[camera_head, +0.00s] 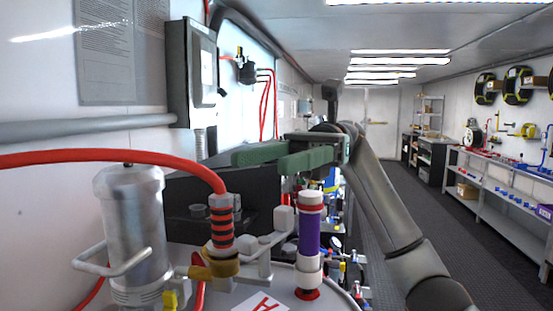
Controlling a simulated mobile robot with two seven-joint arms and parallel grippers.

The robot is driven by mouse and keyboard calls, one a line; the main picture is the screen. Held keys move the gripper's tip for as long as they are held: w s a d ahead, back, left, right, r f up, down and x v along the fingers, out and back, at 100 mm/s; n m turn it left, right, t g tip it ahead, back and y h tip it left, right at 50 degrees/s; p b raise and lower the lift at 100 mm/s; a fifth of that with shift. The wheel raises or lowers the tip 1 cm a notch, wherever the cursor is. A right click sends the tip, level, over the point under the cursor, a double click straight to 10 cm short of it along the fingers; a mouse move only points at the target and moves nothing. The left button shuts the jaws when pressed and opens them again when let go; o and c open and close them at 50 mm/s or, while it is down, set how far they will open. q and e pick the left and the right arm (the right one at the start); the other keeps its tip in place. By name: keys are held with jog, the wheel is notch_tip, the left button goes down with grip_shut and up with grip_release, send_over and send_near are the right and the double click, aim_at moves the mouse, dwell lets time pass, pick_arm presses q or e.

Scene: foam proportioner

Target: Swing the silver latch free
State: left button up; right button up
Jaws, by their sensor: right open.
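My right gripper (257,162) has two green fingers pointing left, spread apart and empty. It is above the equipment, higher than the red-and-black hose coupling (222,222) and the purple cylinder (310,226). A silver canister (133,225) stands at the lower left, with a bent silver bar (112,266) across its front. This bar may be the silver latch, but I cannot tell for sure. The gripper is to the right of it and above it, not touching it. My left gripper is not in view.
A red hose (95,157) arches over the canister to the coupling. Grey fittings (265,250) stand between coupling and purple cylinder. A wall box (192,72) and a pipe (80,132) are on the left wall. The dark aisle floor (450,245) at right is clear.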

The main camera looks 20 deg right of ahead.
jog(key=s+a+r+b, duration=0.1)
jog(key=s+a+r, duration=0.1)
jog(key=s, duration=0.3)
jog(key=shift+s+r, duration=0.3)
jog(key=shift+r, duration=0.05)
jog(key=shift+a, duration=0.1)
